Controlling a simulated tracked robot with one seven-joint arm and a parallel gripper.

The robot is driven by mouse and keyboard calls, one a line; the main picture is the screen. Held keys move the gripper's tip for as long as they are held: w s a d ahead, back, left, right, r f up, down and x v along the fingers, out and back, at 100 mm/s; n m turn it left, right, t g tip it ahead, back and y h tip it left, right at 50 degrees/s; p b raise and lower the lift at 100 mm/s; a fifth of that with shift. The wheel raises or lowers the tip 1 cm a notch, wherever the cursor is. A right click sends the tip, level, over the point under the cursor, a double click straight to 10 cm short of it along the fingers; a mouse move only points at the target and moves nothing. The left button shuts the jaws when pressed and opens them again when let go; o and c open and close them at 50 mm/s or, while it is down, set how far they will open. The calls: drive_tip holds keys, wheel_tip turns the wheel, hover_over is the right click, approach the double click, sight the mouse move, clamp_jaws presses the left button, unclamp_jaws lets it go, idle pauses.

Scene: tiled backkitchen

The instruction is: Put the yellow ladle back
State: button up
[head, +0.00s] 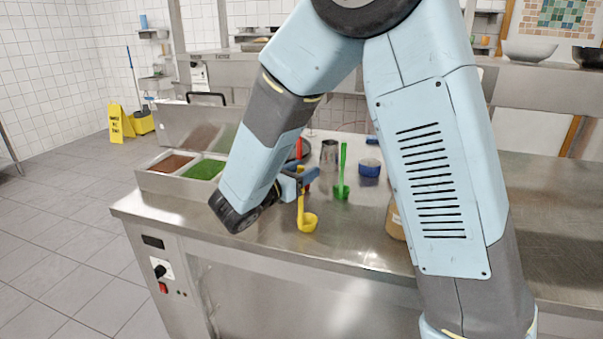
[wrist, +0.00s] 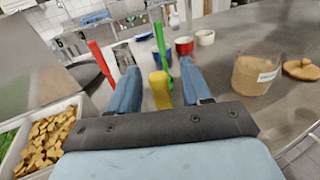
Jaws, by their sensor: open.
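The yellow ladle (head: 307,222) stands upright on the steel counter, its bowl down near the front edge and its handle rising. My gripper (head: 299,176) is at the upper handle. In the wrist view, the yellow handle (wrist: 159,91) lies between the two blue fingers of my gripper (wrist: 158,67), with gaps on both sides, so the fingers are open around it. A green ladle (head: 342,178) stands to its right, and its handle shows in the wrist view (wrist: 160,44). A red handle (wrist: 101,62) rises at the left; its lower part is hidden in the head view.
A counter well holds pans of brown and green food (head: 205,169). A metal cup (head: 329,153) and a blue container (head: 369,169) stand behind the ladles.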

drive_tip(key=v, duration=1.2)
drive_tip(key=s+d+r+m+g+y, duration=0.1)
drive_tip(key=s+d+r+m+g, duration=0.1)
drive_tip(key=d+m+g, duration=0.6)
drive_tip(key=s+d+r+m+g, duration=0.2)
drive_tip(key=d+m, duration=0.1)
drive_tip(key=d, duration=0.9)
drive_tip(key=s+d+r+m+t+y, duration=0.1)
drive_tip(key=s+d+m+y, duration=0.3)
drive_tip(key=m, duration=0.4)
drive_tip(key=s+d+r+m+t+y, duration=0.1)
drive_tip(key=s+d+r+m+y, duration=0.2)
drive_tip(key=s+m+y, duration=0.4)
drive_tip(key=shift+s+d+r+m, duration=0.25)
drive_tip(key=shift+d+m, duration=0.2)
drive_tip(key=shift+m, duration=0.35)
